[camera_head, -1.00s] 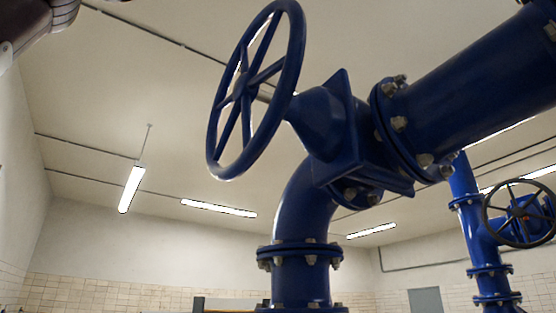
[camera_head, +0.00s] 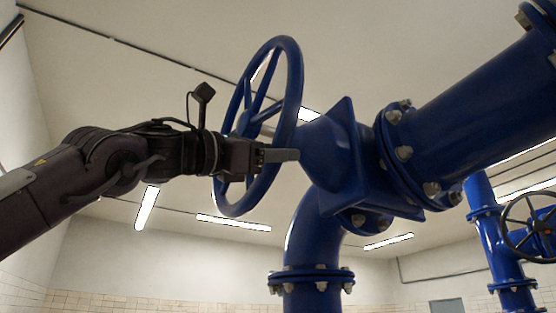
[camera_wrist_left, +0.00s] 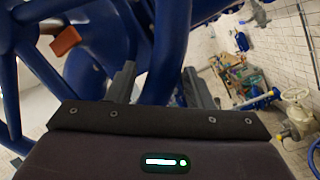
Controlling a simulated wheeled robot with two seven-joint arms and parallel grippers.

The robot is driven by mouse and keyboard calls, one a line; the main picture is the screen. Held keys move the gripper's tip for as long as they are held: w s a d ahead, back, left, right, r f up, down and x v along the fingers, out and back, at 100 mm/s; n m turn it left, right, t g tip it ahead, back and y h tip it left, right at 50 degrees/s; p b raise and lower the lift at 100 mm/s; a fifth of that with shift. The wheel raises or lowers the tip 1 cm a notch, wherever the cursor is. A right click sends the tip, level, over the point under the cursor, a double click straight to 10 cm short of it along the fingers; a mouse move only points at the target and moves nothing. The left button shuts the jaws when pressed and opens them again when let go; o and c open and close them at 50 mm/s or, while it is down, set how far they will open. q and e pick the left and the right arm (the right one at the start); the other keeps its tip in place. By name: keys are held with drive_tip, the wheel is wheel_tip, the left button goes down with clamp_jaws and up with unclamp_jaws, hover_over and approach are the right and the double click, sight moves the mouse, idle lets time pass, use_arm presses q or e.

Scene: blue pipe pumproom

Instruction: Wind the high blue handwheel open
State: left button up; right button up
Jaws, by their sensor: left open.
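The high blue handwheel (camera_head: 292,92) is a spoked wheel on the blue valve body (camera_head: 335,150), upright and seen at a slant in the head view. My left gripper (camera_head: 280,155) comes in from the left and lies across the lower right part of the rim. In the left wrist view the blue rim (camera_wrist_left: 168,55) passes between the two fingers of the left gripper (camera_wrist_left: 160,88), which are apart. I cannot tell whether either finger touches the rim. Part of the lower wheel is hidden behind my gripper. My right gripper is not in view.
A thick blue pipe (camera_head: 480,105) runs to the upper right, and a flanged pipe (camera_head: 312,290) drops below the valve. A smaller dark handwheel (camera_head: 530,225) is at the far right. The space left of the wheel holds my arm only.

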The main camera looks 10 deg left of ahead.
sight(285, 108)
use_arm(q)
drive_tip(key=shift+w+d+r, duration=0.15)
drive_tip(key=shift+d+r, duration=0.05)
drive_tip(key=shift+d, duration=0.1)
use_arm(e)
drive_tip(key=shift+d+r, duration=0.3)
use_arm(q)
drive_tip(key=shift+c, duration=0.4)
clamp_jaws()
drive_tip(key=s+r+n, duration=0.1)
drive_tip(key=d+r+n+t, duration=0.1)
drive_tip(key=s+d+r+n+y, duration=0.1)
drive_tip(key=r, duration=0.1)
drive_tip(key=shift+s+n+t, duration=0.3)
drive_tip(key=shift+s+n, duration=0.05)
drive_tip(key=shift+n, duration=0.05)
drive_tip(key=shift+s+d+r+n+y, duration=0.15)
drive_tip(key=shift+s+r+n+y, duration=0.1)
drive_tip(key=shift+r+n, duration=0.3)
drive_tip(key=shift+s+d+r+n+y, duration=0.15)
drive_tip(key=shift+s+r+n, duration=0.05)
drive_tip(key=shift+r+n, duration=0.35)
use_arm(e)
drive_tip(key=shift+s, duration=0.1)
use_arm(q)
drive_tip(key=shift+f, duration=0.1)
drive_tip(key=shift+o, duration=0.4)
unclamp_jaws()
